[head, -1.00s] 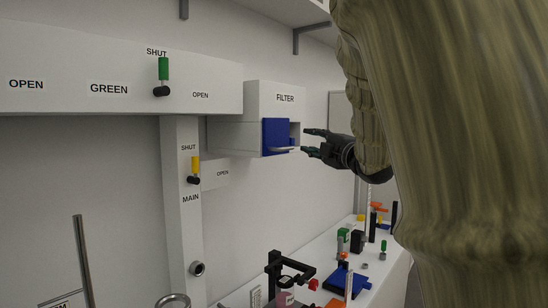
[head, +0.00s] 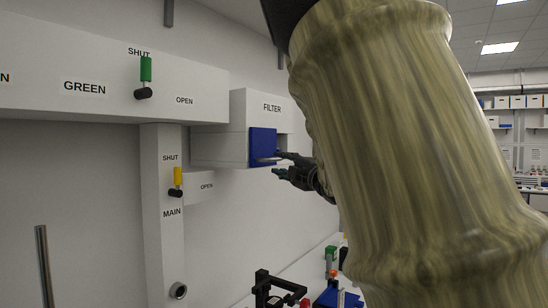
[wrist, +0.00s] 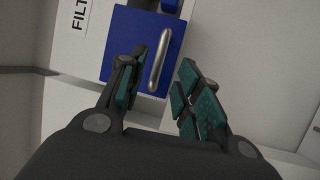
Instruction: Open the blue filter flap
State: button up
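The blue filter flap (head: 263,147) is on the front of the white filter box (head: 243,108) on the wall. In the wrist view the flap (wrist: 124,45) carries a curved silver handle (wrist: 160,60). My gripper (head: 278,165) is at the flap's lower right in the head view. In the wrist view my gripper (wrist: 155,88) is open, with one finger on each side of the handle's lower end. The fingers appear apart from the handle; whether either touches the flap I cannot tell. The flap looks closed or nearly so.
A green-handled valve (head: 145,78) and a yellow-handled valve (head: 177,181) are on the white wall ducts to the left. Below is a white bench (head: 310,265) with a black clamp stand (head: 272,288) and small coloured items. My arm covers much of the right side.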

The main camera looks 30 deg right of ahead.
aim_at(276, 160)
jog(key=w+p, duration=0.1)
jog(key=w, duration=0.1)
jog(key=w+r+p, duration=0.1)
jog(key=w, duration=0.1)
jog(key=shift+w+d+r, duration=0.1)
jog(key=shift+w, duration=0.75)
jog(key=shift+s, duration=0.1)
jog(key=shift+c, duration=0.2)
grip_shut()
